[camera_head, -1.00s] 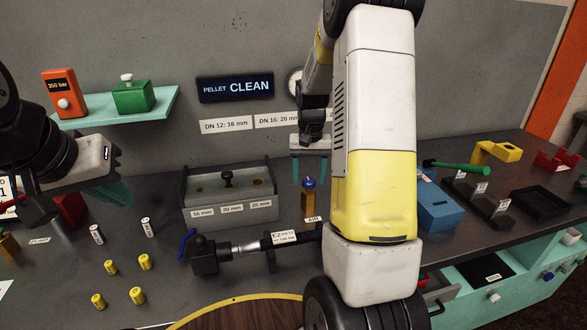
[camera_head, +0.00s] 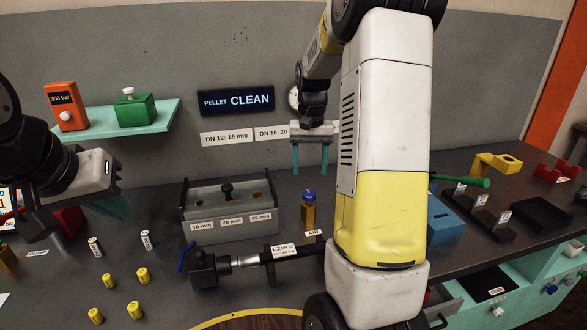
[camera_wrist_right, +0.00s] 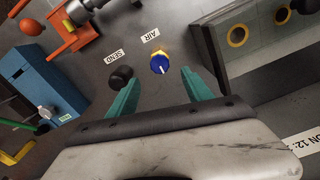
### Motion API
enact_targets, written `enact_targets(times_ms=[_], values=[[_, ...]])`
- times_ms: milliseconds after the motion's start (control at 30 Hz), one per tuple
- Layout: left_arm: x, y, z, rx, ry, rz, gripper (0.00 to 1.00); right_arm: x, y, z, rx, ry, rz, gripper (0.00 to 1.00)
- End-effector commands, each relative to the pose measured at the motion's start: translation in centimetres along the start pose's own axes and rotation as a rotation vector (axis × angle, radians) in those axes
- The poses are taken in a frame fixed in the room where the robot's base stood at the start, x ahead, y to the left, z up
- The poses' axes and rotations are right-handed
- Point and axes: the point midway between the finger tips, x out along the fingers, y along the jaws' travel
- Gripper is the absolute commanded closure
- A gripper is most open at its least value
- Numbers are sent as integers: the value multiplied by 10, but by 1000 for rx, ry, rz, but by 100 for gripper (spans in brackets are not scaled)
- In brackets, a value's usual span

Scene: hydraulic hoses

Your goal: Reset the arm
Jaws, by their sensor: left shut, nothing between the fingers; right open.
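My right arm comes down through the middle of the head view. My right gripper (camera_head: 310,158) is open and empty, its two teal fingers pointing down above the bench. Below it stands a brass post with a blue knob (camera_head: 308,196), labelled AIR. In the right wrist view the blue knob (camera_wrist_right: 162,64) lies beyond and between the open fingers (camera_wrist_right: 155,90), apart from them. My left gripper (camera_head: 110,200) is at the left of the head view, its teal fingers shut with nothing between them, partly dark and blurred.
A grey gauge block (camera_head: 230,228) with 16, 20 and 25 mm labels stands mid-bench. A hose assembly (camera_head: 245,262) lies in front of it. Several yellow fittings (camera_head: 142,275) stand at the front left. A blue box (camera_head: 440,222) and black rack (camera_head: 478,205) are to the right.

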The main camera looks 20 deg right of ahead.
Motion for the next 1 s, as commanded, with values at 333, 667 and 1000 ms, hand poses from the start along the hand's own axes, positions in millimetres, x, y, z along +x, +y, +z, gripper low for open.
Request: enact_targets(times_ms=[333,667,1000], values=[[0,0,0,0,0,0,100,-8,-2,5,-7,14,-10,41],[0,0,0,0,0,0,100,-73,-24,76,-107,164,-117,41],[0,0,0,0,0,0,100,-114,-41,173,-238,352,-213,41]])
